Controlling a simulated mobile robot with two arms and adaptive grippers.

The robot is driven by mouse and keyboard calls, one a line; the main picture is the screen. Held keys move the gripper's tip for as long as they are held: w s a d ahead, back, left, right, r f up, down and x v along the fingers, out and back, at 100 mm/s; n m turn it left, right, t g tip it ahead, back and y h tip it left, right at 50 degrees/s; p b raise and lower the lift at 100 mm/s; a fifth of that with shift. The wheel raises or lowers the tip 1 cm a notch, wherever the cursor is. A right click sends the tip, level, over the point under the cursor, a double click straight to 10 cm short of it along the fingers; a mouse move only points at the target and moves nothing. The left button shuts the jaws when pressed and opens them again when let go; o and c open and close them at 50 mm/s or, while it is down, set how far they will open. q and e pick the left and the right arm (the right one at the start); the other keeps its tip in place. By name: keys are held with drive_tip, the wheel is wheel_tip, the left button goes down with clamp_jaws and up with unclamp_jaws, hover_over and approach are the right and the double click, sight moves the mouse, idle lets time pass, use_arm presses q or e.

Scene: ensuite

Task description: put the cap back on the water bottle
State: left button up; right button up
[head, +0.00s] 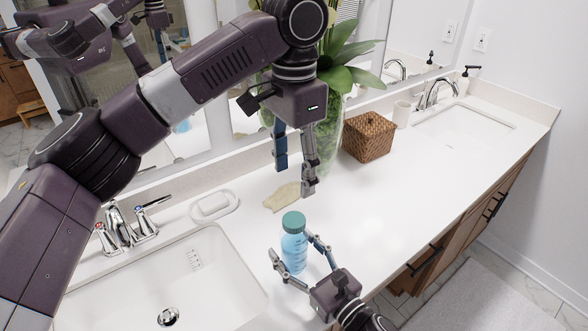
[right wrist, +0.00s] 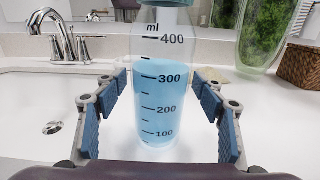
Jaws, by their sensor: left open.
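The water bottle (head: 294,250) is clear with light blue liquid and stands upright on the white counter near the sink. Its teal cap (head: 293,221) sits on top of the bottle; I cannot tell whether it is tightened. My right gripper (head: 292,262) has its fingers on either side of the bottle. In the right wrist view the bottle (right wrist: 162,100) stands between the blue pads, with small gaps showing at both sides. My left gripper (head: 295,178) is open and empty, pointing down above the counter, higher than the cap and beyond it.
A beige cloth (head: 283,197) and a white soap dish (head: 214,206) lie behind the bottle. A sink (head: 215,275) with a faucet (head: 124,228) is at left. A plant in a green glass vase (head: 325,135) and a wicker box (head: 368,137) stand at the back. The counter at right is clear.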

drive_tip(key=v, duration=1.2)
idle(0.5)
